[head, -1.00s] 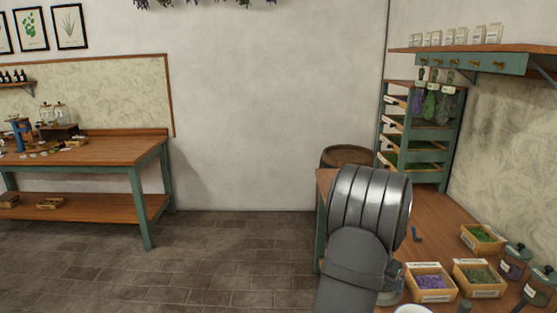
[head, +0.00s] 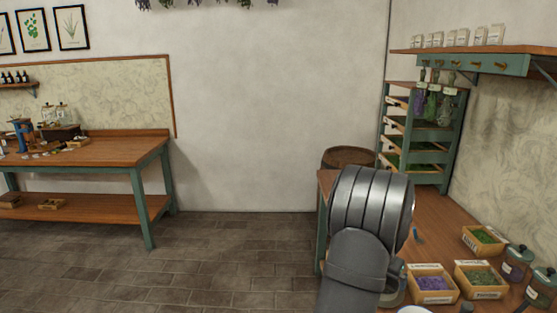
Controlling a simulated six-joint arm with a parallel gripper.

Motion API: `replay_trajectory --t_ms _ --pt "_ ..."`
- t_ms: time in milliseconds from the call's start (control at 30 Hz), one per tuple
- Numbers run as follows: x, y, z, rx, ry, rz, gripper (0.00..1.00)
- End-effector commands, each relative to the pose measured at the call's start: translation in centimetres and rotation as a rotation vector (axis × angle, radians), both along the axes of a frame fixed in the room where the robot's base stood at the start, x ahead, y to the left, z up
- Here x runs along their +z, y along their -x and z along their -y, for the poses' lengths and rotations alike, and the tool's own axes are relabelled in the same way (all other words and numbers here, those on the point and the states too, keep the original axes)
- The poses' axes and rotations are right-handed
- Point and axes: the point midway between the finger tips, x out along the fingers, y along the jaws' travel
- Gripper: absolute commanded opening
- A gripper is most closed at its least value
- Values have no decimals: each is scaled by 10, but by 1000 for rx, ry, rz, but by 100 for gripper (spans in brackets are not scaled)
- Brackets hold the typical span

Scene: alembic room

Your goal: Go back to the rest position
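My grey arm stands in the lower middle right of the head view, in front of the near edge of the right-hand wooden bench (head: 440,225). Only its rounded links show. My gripper is not visible, so I cannot see its fingers or whether it holds anything.
On the right bench stand a box of purple herb (head: 434,284), two boxes of green herb (head: 481,279) (head: 484,239) and lidded jars (head: 516,263). A drying rack (head: 425,135) and a barrel (head: 348,158) are behind. Another bench (head: 90,152) stands left, with open floor (head: 225,250) between.

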Motion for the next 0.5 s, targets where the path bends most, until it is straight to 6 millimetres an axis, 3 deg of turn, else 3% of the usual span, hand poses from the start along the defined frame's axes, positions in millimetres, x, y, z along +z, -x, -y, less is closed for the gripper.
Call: replay_trajectory --t_ms 133,500 --pt "-27 1 -1 0 -2 -3 100" --pt "39 17 -17 0 2 3 100"
